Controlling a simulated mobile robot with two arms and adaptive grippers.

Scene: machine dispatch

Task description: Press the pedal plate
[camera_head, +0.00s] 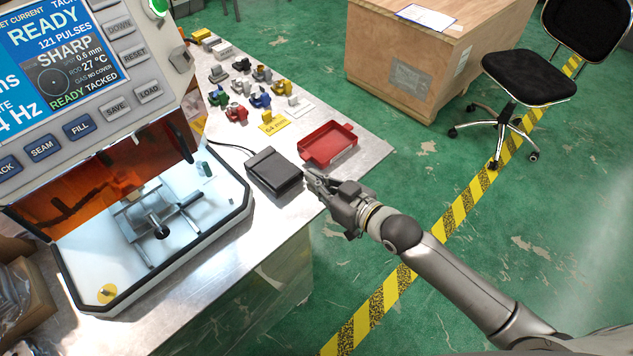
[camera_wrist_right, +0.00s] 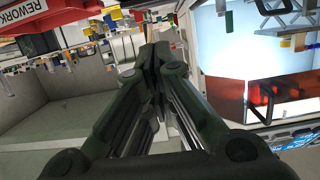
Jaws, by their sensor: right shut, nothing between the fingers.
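The foot pedal is a dark, low box with a black pedal plate (camera_head: 273,169) on top. It sits on the metal table between the welding machine and the red tray, with a cable running off behind it. My right gripper (camera_head: 311,177) is shut and empty, its fingertips beside the right edge of the pedal in the head view. I cannot tell whether they touch it. In the right wrist view the shut fingers (camera_wrist_right: 154,62) point away from the camera; the pedal plate is not clearly made out there. My left gripper is not in view.
The red tray (camera_head: 328,144) lies just behind my right gripper; its REWORK label shows in the wrist view. The machine (camera_head: 150,225) with its open chamber stands left. Several small coloured parts and a yellow card (camera_head: 273,124) lie farther back. The table's right edge is close.

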